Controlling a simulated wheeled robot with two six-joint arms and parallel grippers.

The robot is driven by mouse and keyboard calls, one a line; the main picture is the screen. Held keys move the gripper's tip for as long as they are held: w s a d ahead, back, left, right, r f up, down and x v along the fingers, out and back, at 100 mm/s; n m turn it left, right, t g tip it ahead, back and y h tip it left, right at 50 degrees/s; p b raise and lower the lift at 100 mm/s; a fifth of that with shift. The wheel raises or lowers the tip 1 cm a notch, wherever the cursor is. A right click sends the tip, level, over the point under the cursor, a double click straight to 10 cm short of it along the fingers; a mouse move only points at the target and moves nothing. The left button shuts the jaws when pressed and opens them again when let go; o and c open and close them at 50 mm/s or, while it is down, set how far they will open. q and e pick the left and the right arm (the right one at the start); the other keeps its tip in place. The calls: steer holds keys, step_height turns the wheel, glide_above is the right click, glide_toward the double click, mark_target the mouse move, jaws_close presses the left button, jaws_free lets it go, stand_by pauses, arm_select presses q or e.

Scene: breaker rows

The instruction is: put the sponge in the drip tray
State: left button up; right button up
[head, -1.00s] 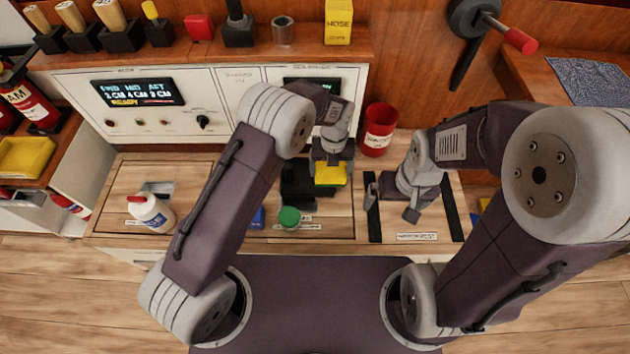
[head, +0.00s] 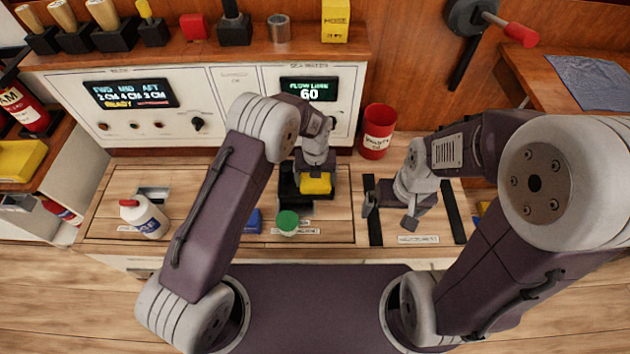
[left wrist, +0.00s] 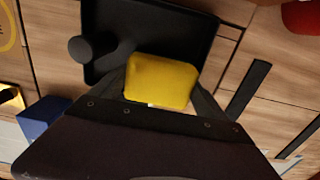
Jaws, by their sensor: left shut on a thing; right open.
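The yellow sponge (head: 315,184) is held in my left gripper (head: 316,174), which is shut on it. It also shows between the fingers in the left wrist view (left wrist: 160,80). The black drip tray (head: 289,192) lies on the wooden counter behind and below the sponge, and fills the upper middle of the left wrist view (left wrist: 185,25). The sponge overlaps the tray's near part in both views; I cannot tell whether it touches the tray floor. My right gripper (head: 391,207) is open and empty over the counter to the right, near two black strips.
A white bottle (head: 146,216) is at the left. A red can (head: 377,131) stands behind, right of the tray. A control panel (head: 225,100) rises at the back.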

mark_target(315, 180)
arm_select(q)
steer(key=shift+s+a+f, duration=0.2)
steer(key=shift+s+f, duration=0.3)
steer(key=shift+f, duration=0.35)
steer(key=o, duration=1)
steer(key=shift+o, duration=0.2)
steer(key=shift+w+d+f, duration=0.15)
steer(key=shift+w+f, duration=0.2)
steer(key=shift+w, duration=0.1)
steer(key=shift+s+r, duration=0.1)
steer(key=shift+r, duration=0.15)
step_height(315, 180, up, 13)
steer(key=p, duration=0.5)
steer(key=shift+r, duration=0.2)
